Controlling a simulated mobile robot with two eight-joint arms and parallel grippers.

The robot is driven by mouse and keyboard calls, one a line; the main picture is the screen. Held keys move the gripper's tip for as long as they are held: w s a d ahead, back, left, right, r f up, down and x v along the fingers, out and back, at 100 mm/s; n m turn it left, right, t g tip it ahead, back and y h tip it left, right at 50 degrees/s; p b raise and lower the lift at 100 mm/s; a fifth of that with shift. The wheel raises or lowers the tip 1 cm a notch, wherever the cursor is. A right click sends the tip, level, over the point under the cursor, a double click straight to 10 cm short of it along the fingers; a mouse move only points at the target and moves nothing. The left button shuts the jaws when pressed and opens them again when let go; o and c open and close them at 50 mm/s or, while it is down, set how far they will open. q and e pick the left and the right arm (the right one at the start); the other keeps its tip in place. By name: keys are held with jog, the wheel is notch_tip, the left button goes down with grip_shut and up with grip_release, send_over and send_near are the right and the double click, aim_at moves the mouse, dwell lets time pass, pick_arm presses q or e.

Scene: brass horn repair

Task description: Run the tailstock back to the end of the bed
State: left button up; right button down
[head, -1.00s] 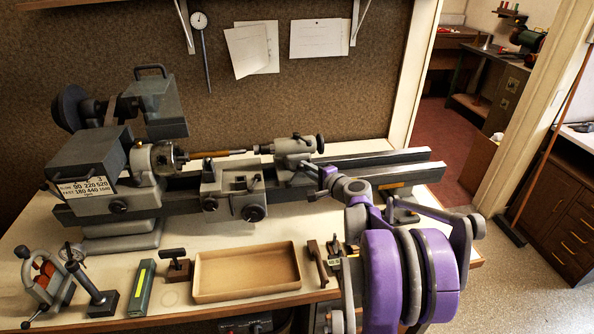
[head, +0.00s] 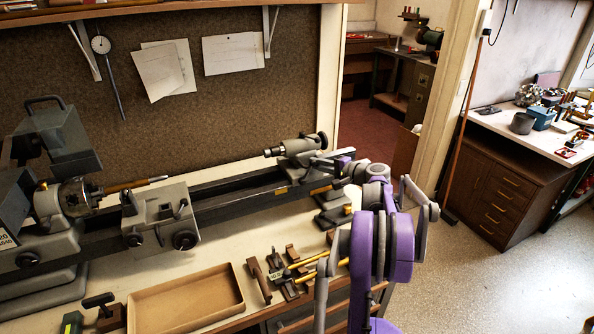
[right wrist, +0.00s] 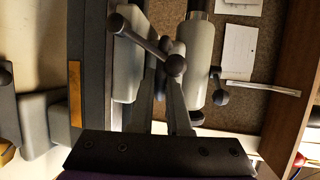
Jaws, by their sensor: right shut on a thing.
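The grey tailstock (head: 297,147) stands at the right end of the dark lathe bed (head: 240,192) in the head view, well apart from the carriage (head: 160,215). My right gripper (head: 320,164) is at the front of the tailstock, shut on its lever; the exact contact is small in the head view. In the right wrist view the gripper fingers (right wrist: 163,85) close near a ball-ended lever (right wrist: 150,38) beside the grey tailstock body (right wrist: 125,65). My left gripper is out of view.
A brass rod (head: 125,186) sticks out of the chuck (head: 74,197), clear of the tailstock. A shallow tray (head: 185,300) and several small tools lie on the bench front. A doorway opens beyond the bench's right end.

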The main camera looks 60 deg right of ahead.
jog(key=s+d, duration=0.6)
jog(key=d, duration=0.3)
jog(key=shift+d, duration=0.35)
jog(key=c, duration=1.2)
grip_release()
jog(key=shift+w, duration=0.1)
jog(key=shift+o, duration=0.2)
jog(key=b+v, duration=0.1)
jog(key=v, duration=1)
